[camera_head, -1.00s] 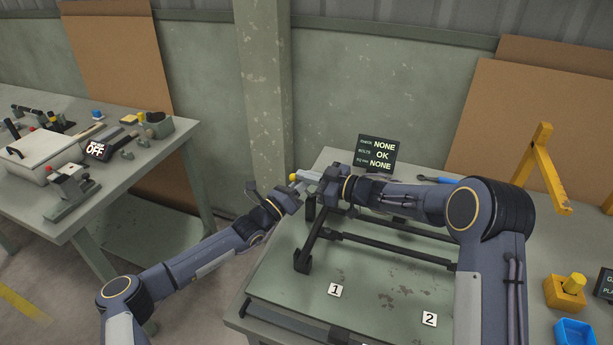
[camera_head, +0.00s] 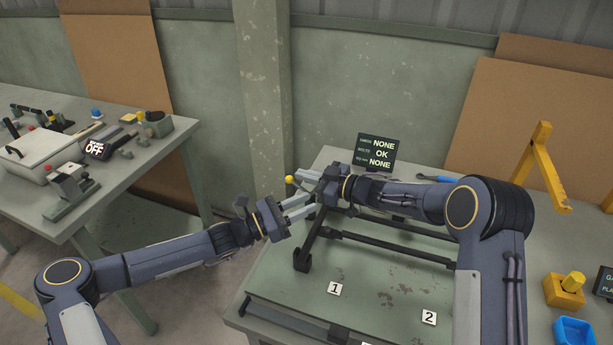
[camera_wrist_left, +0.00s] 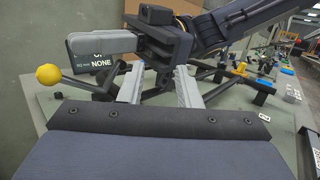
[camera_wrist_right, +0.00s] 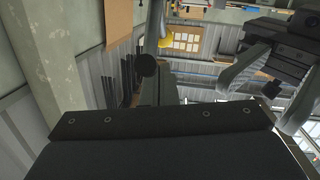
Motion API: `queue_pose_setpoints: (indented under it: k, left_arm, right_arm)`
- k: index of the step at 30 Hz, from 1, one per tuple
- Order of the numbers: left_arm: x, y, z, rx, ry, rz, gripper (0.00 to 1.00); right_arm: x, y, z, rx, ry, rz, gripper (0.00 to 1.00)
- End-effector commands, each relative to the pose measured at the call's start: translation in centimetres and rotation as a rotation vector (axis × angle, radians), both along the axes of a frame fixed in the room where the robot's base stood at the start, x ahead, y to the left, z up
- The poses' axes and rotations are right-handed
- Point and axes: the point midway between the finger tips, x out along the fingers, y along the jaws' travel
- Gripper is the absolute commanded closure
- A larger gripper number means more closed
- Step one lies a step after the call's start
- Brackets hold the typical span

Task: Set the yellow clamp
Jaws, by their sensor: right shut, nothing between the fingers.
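A yellow ball knob (camera_head: 290,179), which looks like the clamp's handle end, stands at the far left corner of the black frame (camera_head: 395,247). In the left wrist view the yellow knob (camera_wrist_left: 49,74) tops a dark lever. My right gripper (camera_head: 308,178) is shut and empty, its fingers close beside the knob; in the left wrist view the fingers (camera_wrist_left: 95,44) lie together. My left gripper (camera_head: 312,204) is open and empty, just below the right one, fingers pointing at the frame's corner. The clamp's body is mostly hidden by the grippers.
A status screen (camera_head: 377,153) stands behind the frame. Number tags lie at the bench front. A yellow bracket (camera_head: 544,170), a yellow block (camera_head: 565,290) and a blue tray (camera_head: 574,332) are at right. A second bench (camera_head: 120,178) stands left, across a floor gap.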

Motion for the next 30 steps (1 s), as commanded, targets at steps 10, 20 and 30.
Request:
queue_pose_setpoints:
  k: [10, 20, 30]
  left_arm:
    - [-10.2, -2.3, 1.0, 0.595, -0.484, -0.314, 0.69]
    - [-17.6, 2.6, 1.8, 1.070, -0.846, -0.549, 0.69]
    - [-24.7, 9.8, 4.5, 1.476, -1.120, -0.696, 0.69]
  right_arm:
    - [0.0, 0.0, 0.0, 0.001, 0.000, 0.001, 1.00]
    - [0.0, 0.1, 0.0, 0.001, 0.000, 0.001, 1.00]
    - [0.0, 0.1, 0.0, 0.001, 0.000, 0.001, 1.00]
